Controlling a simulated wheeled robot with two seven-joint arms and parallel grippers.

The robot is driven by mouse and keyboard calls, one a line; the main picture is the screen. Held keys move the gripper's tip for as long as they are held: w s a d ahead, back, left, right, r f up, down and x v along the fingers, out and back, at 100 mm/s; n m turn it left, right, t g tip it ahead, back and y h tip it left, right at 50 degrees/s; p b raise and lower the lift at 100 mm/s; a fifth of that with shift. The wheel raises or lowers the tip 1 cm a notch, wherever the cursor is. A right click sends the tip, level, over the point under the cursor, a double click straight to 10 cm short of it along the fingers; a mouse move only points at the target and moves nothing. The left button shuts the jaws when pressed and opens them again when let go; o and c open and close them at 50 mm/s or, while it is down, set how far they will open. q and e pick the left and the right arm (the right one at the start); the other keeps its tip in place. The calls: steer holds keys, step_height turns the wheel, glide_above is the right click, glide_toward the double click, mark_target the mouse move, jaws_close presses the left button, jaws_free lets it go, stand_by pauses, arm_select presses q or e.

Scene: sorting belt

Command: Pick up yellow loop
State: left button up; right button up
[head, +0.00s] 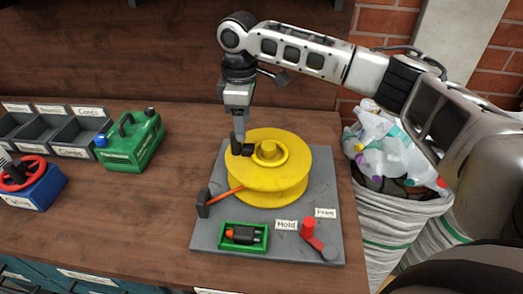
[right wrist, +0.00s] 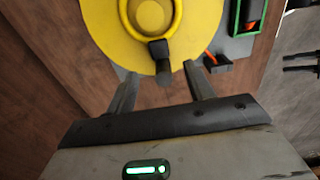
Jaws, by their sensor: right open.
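The yellow loop (head: 284,160) is a ring lying on top of a yellow spool (head: 272,187), around its central knob. In the right wrist view the loop (right wrist: 178,22) is at the top, cut off by the frame edge. A black block with a dark stub (right wrist: 159,50) sits at its near side. My right gripper (head: 238,143) is above the spool's left rim, pointing down. In the right wrist view its two fingers (right wrist: 160,84) are spread, with the dark stub between and ahead of them. It holds nothing.
A green case (head: 131,143), a blue box with a red wheel (head: 38,190) and cord bins (head: 75,151) stand left. Bare wood lies between.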

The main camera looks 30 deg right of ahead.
mark_target(245, 146)
steer(key=shift+f, duration=3.1)
steer(key=c, duration=1)
